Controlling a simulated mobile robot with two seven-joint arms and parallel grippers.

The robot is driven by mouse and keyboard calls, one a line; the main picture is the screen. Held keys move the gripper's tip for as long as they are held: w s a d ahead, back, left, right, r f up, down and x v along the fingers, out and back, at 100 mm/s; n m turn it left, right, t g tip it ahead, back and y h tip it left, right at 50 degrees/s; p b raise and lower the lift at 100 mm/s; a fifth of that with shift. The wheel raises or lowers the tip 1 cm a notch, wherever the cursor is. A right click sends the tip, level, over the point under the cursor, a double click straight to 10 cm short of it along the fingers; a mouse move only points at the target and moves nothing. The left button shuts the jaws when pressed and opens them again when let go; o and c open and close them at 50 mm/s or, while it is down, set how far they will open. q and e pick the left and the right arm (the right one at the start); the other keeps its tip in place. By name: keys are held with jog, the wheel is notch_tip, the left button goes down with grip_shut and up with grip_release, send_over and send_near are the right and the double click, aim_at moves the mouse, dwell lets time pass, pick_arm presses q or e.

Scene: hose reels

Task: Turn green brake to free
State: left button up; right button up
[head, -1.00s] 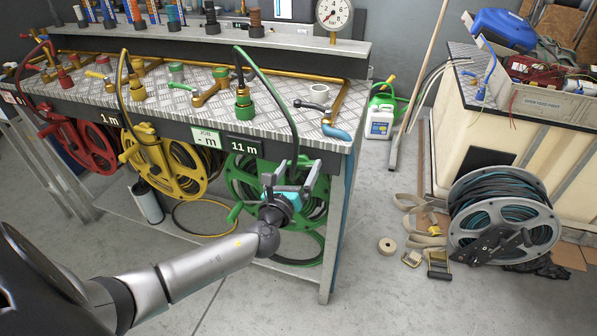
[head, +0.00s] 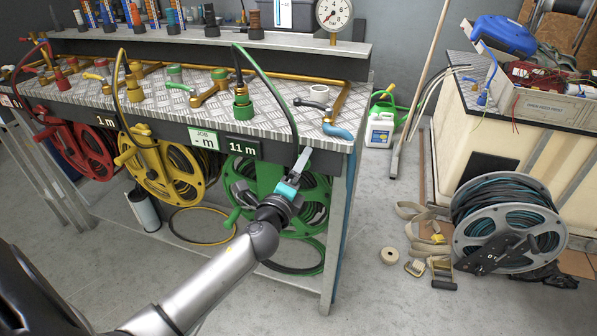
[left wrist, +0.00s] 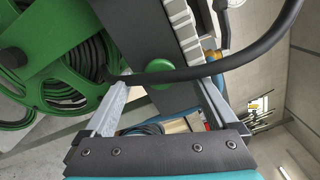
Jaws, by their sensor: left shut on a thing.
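The green hose reel (head: 310,212) hangs under the right end of the bench, below the 11 m display. It also shows at the upper left of the left wrist view (left wrist: 62,78). A round green knob, the green brake (left wrist: 160,73), sits on a dark bar between my fingers in the left wrist view. In the head view my gripper hides it. A black hose (left wrist: 240,60) curves across, close to the fingertips. My right gripper is not in view.
A yellow reel (head: 160,178) and a red reel (head: 92,150) hang further left under the bench (head: 345,145). The bench leg (head: 330,250) is right of my gripper. A grey reel (head: 510,235) stands on the right floor.

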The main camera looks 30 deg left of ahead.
pick_arm(q)
jog(key=shift+r+n, duration=0.15)
jog(key=shift+n, duration=1.85)
jog(key=o, duration=1)
jog(key=shift+w, duration=0.1)
jog(key=v, duration=1.5)
jog(key=shift+p, duration=0.3)
jog(key=shift+a, duration=0.1)
